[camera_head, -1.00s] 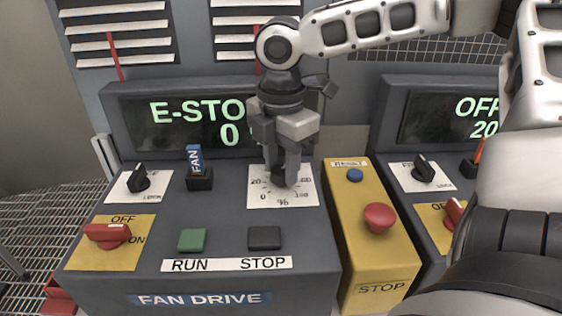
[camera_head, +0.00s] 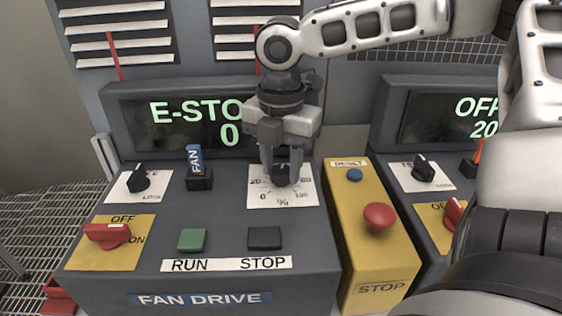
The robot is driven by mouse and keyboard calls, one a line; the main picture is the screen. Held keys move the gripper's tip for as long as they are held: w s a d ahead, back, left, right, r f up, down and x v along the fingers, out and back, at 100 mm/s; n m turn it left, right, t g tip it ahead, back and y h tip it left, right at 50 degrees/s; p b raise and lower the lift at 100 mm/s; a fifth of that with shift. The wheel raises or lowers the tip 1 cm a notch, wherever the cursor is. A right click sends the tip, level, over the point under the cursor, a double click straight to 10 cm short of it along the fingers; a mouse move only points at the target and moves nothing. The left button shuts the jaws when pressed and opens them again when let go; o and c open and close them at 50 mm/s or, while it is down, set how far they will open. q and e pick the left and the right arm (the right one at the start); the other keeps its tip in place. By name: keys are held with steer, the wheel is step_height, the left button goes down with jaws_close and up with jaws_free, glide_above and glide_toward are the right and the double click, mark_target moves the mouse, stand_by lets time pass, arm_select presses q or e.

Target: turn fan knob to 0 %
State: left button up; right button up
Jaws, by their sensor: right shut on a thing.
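The fan knob (camera_head: 281,176) is a dark round knob on a white percent dial plate (camera_head: 283,203) of the fan drive panel. Marks 0, 20, 80 and 100 show around it; the knob's pointer is hidden by the fingers. My right gripper (camera_head: 281,176) points down from above and is shut on the knob. The display (camera_head: 185,122) behind it reads "E-STO", cut off by my gripper, with 0 below. My left gripper is not in view.
The panel also holds a green RUN button (camera_head: 192,239), a black STOP button (camera_head: 264,238), a red OFF/ON switch (camera_head: 107,234) and a FAN lever (camera_head: 197,170). A yellow box with a red stop button (camera_head: 379,217) stands close on the right.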

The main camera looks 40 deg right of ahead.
mark_target(281, 169)
steer(key=shift+w+r, duration=0.1)
steer(key=o, duration=1)
step_height(281, 169, up, 16)
